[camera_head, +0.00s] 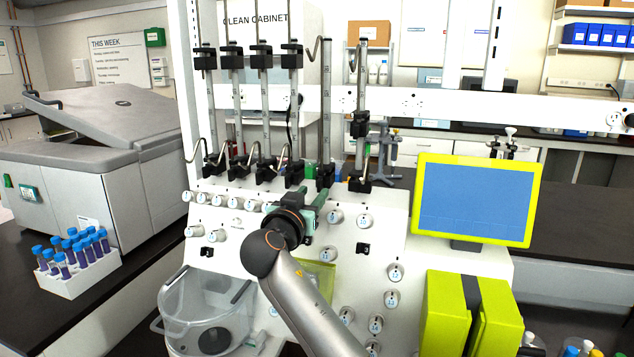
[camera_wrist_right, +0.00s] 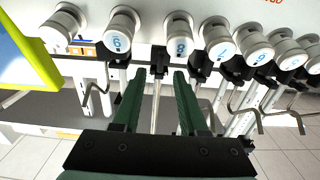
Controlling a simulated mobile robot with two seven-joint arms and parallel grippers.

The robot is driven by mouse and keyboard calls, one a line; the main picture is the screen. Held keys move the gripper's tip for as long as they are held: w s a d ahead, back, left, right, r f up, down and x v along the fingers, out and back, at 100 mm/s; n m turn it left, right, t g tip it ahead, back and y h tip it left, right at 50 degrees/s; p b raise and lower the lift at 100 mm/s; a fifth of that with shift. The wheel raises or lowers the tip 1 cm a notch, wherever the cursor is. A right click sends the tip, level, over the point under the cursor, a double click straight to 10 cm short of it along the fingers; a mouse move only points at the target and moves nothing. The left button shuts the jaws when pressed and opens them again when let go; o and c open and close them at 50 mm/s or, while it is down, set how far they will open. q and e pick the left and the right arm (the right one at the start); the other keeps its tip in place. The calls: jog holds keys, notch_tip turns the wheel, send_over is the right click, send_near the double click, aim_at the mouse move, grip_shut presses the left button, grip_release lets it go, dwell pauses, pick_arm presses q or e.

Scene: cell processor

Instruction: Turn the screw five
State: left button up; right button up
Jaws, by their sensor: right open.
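The screws are white round knobs on the machine's front panel, in a row (camera_head: 235,202) along its upper edge, with more lower down. In the right wrist view, knobs with blue digits (camera_wrist_right: 180,35) line the top, one of them (camera_wrist_right: 122,28) just left of the jaws. My right gripper (camera_head: 315,203) is at the panel's top edge, hiding part of the row. In the right wrist view its green fingers (camera_wrist_right: 158,74) are apart, with nothing held between them. My left gripper is not seen.
Vertical rails with black clamps and bent hooks (camera_head: 264,110) stand behind the row. A yellow-framed screen (camera_head: 474,200) is at right, with a yellow-green box (camera_head: 448,312) below. A clear vessel (camera_head: 207,312) is at lower left. A white rack (camera_head: 78,276) of blue-capped tubes stands far left.

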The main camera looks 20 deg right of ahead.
aim_at(319, 185)
jog(key=shift+p+x, duration=0.4)
jog(key=shift+x, duration=1.7)
grip_shut()
